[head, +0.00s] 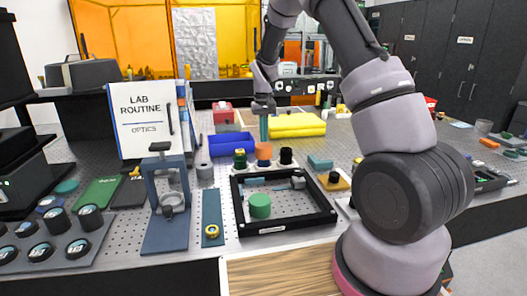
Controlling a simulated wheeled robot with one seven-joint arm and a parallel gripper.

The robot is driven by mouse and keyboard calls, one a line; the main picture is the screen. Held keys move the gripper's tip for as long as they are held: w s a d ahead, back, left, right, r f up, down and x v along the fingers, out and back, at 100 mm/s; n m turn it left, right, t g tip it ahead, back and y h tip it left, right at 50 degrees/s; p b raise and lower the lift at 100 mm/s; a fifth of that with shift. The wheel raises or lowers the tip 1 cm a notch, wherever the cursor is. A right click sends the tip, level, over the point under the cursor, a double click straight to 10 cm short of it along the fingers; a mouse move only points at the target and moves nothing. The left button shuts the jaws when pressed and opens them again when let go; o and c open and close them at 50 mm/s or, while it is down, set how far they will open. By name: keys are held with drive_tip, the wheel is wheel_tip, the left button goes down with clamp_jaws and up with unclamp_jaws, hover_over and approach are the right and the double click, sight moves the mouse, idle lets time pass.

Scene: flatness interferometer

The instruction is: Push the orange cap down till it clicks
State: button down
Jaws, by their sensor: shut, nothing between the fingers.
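The orange cap (263,151) stands behind the black tray's back edge, between a dark green-and-yellow piece and a black piece. My gripper (264,138) points straight down directly above the orange cap. Its fingers are shut with nothing between them. The tips are at or very near the cap's top; I cannot tell whether they touch. The cap's lower part and what it sits on are small and hard to make out.
A black-framed tray (285,223) holding a green cylinder (260,205) lies in front of the cap. A blue stand (165,200) is to the left, and yellow rolls (298,125) lie behind. The dark green-yellow piece (240,158) and black piece (286,156) flank the cap closely.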

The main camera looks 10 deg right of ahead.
sight(264, 146)
idle(0.5)
drive_tip(key=shift+f, duration=1.35)
drive_tip(key=shift+s, duration=0.1)
drive_tip(key=shift+r, duration=4.05)
